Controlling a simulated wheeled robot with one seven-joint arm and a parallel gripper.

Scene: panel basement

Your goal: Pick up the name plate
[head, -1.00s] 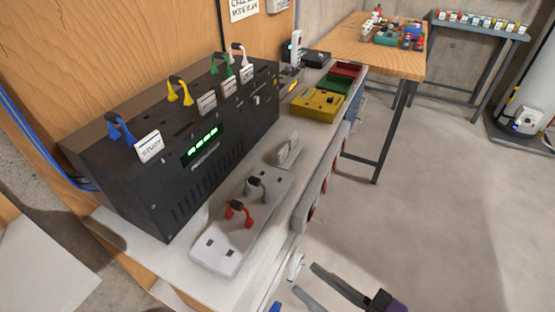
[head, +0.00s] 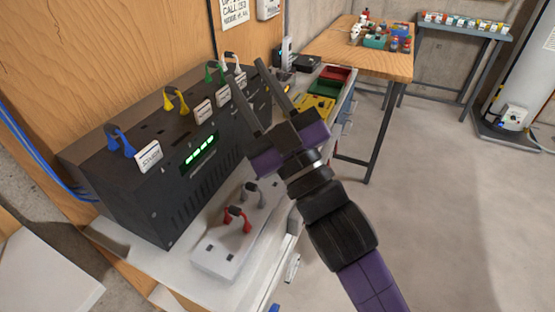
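Several small white plates are on the front top edge of the black box. The nearest plate (head: 149,156) has dark lettering and sits below a blue plug; another plate (head: 203,111) is near the yellow plug, with more farther along. I cannot tell which one is the name plate. A loose pale plate on the bench, seen earlier between the grey power strip and the yellow box, is now hidden behind my gripper. My gripper (head: 247,72) is open, with two dark fingers apart and nothing seen between them. It is above the bench, in front of the box's far part.
The black box (head: 180,190) with a green display stands on the white bench, against a wooden panel. A grey power strip (head: 215,255) with red and grey plugs lies in front. Yellow (head: 316,106), green and red trays stand beyond. Open floor is to the right.

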